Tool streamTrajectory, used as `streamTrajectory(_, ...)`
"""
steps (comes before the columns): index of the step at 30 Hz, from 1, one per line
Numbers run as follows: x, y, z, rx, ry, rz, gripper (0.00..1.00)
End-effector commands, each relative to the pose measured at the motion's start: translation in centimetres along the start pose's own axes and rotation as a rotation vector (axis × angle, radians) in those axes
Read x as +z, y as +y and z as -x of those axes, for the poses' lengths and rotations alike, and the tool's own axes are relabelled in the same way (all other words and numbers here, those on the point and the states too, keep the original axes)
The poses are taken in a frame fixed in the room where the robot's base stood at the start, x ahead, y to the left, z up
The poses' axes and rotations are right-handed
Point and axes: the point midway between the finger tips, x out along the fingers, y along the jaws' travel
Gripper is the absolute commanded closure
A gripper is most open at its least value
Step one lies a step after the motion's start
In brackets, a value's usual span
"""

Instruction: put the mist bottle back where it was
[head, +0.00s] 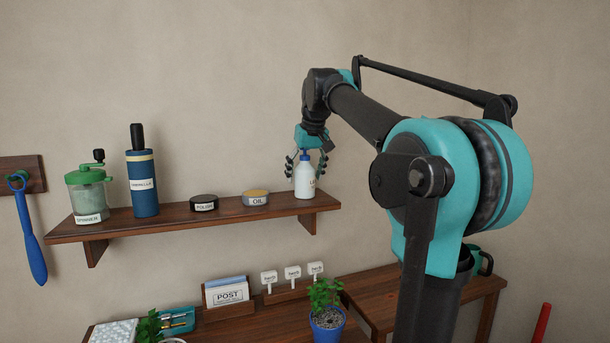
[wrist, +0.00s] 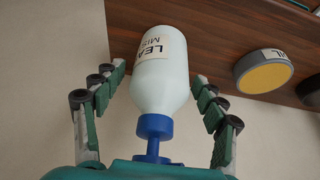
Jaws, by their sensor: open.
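The mist bottle (head: 304,179), white with a blue pump top and a paper label, stands upright at the right end of the wooden wall shelf (head: 150,225). In the wrist view the mist bottle (wrist: 160,85) appears with its blue top towards me and its base at the shelf board. My gripper (head: 305,168) is above and around the bottle, one finger on each side. In the wrist view my gripper (wrist: 155,100) is open, with a gap between each finger and the bottle.
An oil tin (head: 255,198) and a polish tin (head: 204,203) sit left of the bottle. Below, a potted plant (head: 327,318) and a post holder (head: 228,295) stand on a bench.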

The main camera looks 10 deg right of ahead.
Motion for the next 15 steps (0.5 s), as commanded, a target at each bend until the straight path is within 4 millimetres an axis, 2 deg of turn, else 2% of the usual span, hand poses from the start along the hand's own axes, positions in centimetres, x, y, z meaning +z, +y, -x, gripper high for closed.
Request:
streamTrajectory(5,-0.1,0.0,0.4,0.000,0.000,0.000,0.28)
streamTrajectory(8,-0.1,0.0,1.4,0.000,0.000,0.000,0.28)
streamTrajectory(15,-0.1,0.0,6.1,0.000,0.000,0.000,0.28)
